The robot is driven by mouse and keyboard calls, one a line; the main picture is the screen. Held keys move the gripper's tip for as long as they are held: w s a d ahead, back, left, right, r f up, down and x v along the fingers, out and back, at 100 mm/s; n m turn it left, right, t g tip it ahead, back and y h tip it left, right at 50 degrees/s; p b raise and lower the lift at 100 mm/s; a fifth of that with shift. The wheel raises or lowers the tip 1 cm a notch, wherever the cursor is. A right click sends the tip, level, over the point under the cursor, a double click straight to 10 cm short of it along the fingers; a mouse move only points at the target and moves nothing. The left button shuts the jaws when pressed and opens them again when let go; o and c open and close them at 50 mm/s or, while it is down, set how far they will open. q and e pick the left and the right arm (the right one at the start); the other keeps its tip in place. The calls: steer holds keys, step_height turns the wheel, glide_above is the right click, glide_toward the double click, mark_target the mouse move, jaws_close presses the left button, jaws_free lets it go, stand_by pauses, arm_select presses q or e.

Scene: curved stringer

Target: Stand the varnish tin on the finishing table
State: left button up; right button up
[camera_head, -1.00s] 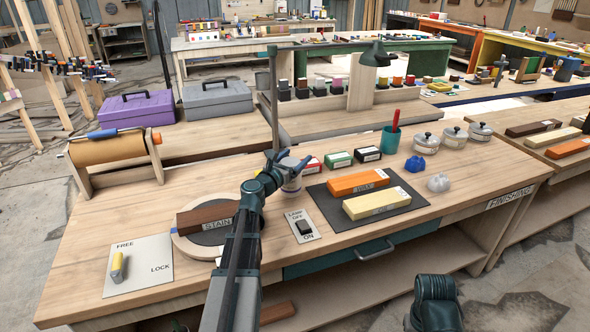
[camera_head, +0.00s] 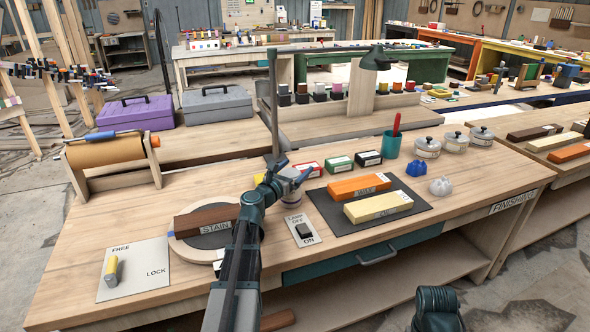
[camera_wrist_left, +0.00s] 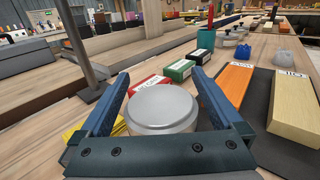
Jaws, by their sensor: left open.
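The varnish tin appears to be the round tin with a pale grey lid (camera_wrist_left: 163,107), standing upright on the finishing table (camera_head: 75,240). In the head view the tin (camera_head: 289,187) is partly hidden by my left gripper (camera_head: 286,170). In the left wrist view my left gripper (camera_wrist_left: 160,95) is open, with one finger on each side of the tin. I cannot tell whether either finger touches it. The table carries a FINISHING label at its right end.
Red, green and black-labelled boxes (camera_head: 338,163) stand behind the tin. A dark mat with orange (camera_head: 360,186) and yellow blocks (camera_head: 378,207) lies right. A switch plate (camera_head: 303,230) and a STAIN disc (camera_head: 190,243) lie nearer. A lamp post (camera_head: 272,105) rises behind.

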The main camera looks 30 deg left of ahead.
arm_select(q)
steer(key=s, duration=1.2)
steer(key=shift+a+r, duration=0.15)
